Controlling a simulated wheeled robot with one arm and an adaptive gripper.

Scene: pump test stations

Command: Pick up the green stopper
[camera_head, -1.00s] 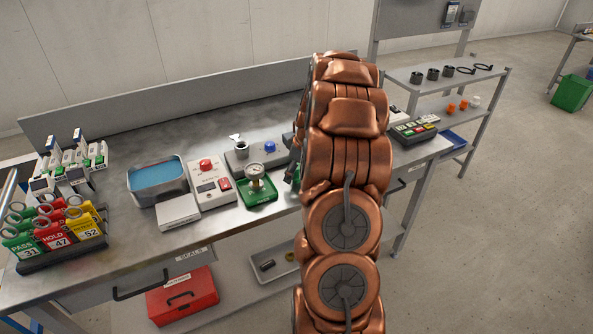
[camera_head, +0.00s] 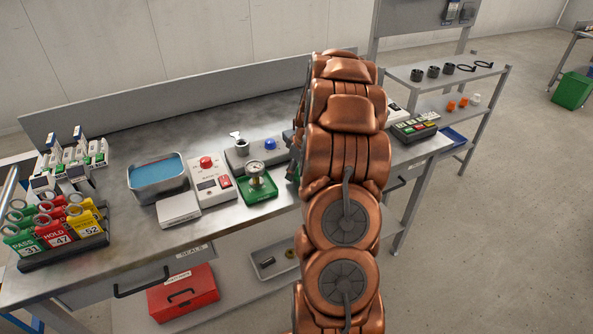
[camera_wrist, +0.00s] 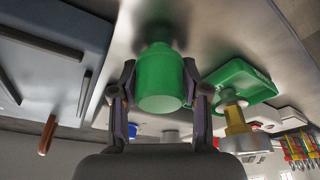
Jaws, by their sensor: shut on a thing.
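The green stopper (camera_wrist: 159,72) is a green cylinder with a narrower neck, upright in the wrist picture. My gripper (camera_wrist: 161,94) has one finger on each side of it and is shut on its wider part. Beyond it lies the grey metal bench top (camera_wrist: 215,30); I cannot tell whether the stopper touches it. In the head view my copper arm covers the gripper and most or all of the stopper.
A green tray (camera_head: 259,196) with a brass gauge fitting (camera_head: 255,178) lies close by, left of my arm. A white control box (camera_head: 211,185), a blue-filled basin (camera_head: 157,175) and a tag rack (camera_head: 62,255) stand farther left. A keypad box (camera_head: 414,131) is to the right.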

